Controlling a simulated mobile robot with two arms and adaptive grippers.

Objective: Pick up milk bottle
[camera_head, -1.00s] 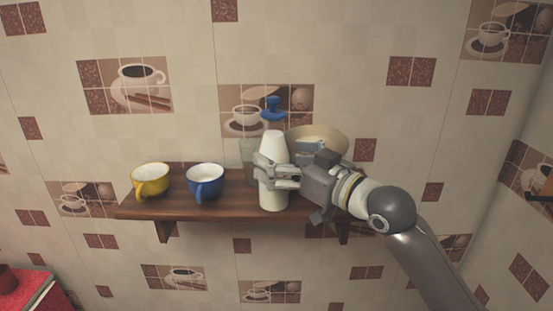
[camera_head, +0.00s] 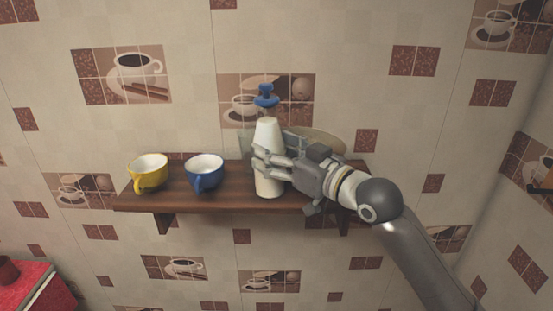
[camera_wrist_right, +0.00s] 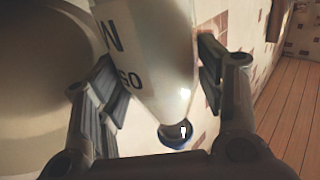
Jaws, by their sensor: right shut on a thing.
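The milk bottle (camera_head: 268,134) is white with a blue cap and stands roughly upright, slightly tilted, in front of the wall shelf. My right gripper (camera_head: 268,158) is shut around its middle, coming from the right. In the right wrist view the white bottle (camera_wrist_right: 155,55) with dark lettering lies between the two fingers of my right gripper (camera_wrist_right: 160,85), its blue cap toward the bottom of the picture. Whether its base touches the shelf, I cannot tell. My left gripper is not in view.
The dark wooden shelf (camera_head: 235,192) carries a yellow cup (camera_head: 149,172) and a blue cup (camera_head: 204,172) left of the bottle. A pale bowl (camera_head: 325,140) sits behind my gripper, and a clear glass (camera_head: 246,144) stands behind the bottle. A red counter (camera_head: 35,290) is at lower left.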

